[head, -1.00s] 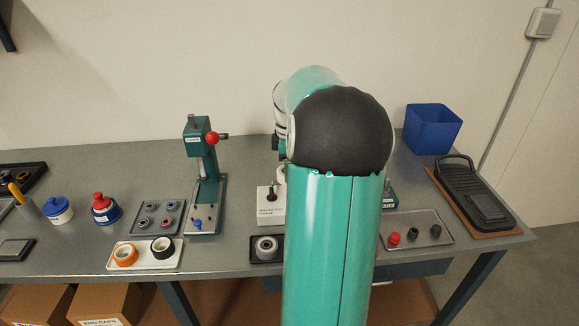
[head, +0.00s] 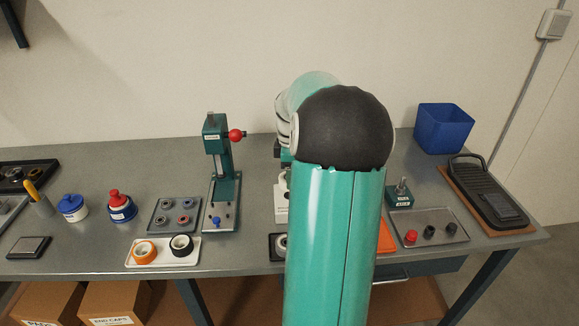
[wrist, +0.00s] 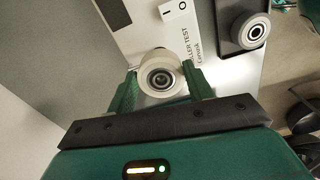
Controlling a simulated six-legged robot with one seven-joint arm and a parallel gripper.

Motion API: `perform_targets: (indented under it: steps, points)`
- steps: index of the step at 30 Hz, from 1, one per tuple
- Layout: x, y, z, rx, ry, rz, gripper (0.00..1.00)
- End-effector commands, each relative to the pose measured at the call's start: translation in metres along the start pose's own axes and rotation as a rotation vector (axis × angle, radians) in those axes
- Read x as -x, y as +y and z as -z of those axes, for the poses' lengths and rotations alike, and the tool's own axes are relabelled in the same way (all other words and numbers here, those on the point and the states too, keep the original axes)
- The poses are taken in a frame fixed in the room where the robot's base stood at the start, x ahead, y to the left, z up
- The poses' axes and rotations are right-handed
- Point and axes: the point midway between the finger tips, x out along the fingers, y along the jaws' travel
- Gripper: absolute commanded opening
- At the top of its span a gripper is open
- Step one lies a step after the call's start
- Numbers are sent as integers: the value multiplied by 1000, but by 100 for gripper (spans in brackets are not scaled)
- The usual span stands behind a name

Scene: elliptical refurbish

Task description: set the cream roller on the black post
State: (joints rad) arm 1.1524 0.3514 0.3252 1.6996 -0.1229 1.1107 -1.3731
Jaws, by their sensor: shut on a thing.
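The cream roller (wrist: 144,72), with a dark bearing and metal ring at its centre, is between the two green fingers of my gripper (wrist: 160,80) in the wrist view. The gripper is shut on it, and the bearing face points toward the camera. A white test box (head: 281,213) with printed lettering stands on the bench, mostly behind my arm in the head view; its lettered top (wrist: 190,40) lies just beyond the roller in the wrist view. I cannot make out the black post now. My arm hides the gripper in the head view.
A black tray (wrist: 228,12) holding another roller (wrist: 252,30) lies beside the box. A green press (head: 220,165) stands to the left. A white tray (head: 162,262) holds orange and black rollers. To the right are a green block (head: 397,201) with a metal stem and a grey tray (head: 430,235).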

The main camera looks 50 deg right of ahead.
Motion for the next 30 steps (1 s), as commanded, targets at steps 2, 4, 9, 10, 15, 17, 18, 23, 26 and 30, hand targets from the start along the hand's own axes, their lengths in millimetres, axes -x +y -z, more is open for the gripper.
perform_targets:
  steps: [2,4,9,10,15,17,18,23,26,30]
  points:
    - [-9,0,0,-1,0,1,29]
    - [-15,0,0,-1,0,2,29]
    - [-25,0,2,-1,1,0,29]
    - [-26,0,2,-1,1,0,29]
    - [-28,0,3,-1,0,0,29]
    - [-28,0,3,-1,0,0,29]
    - [-28,0,3,-1,0,0,29]
    - [-27,0,3,-1,0,0,29]
    - [-27,0,3,-1,0,0,29]
    - [-27,-1,3,0,0,-1,29]
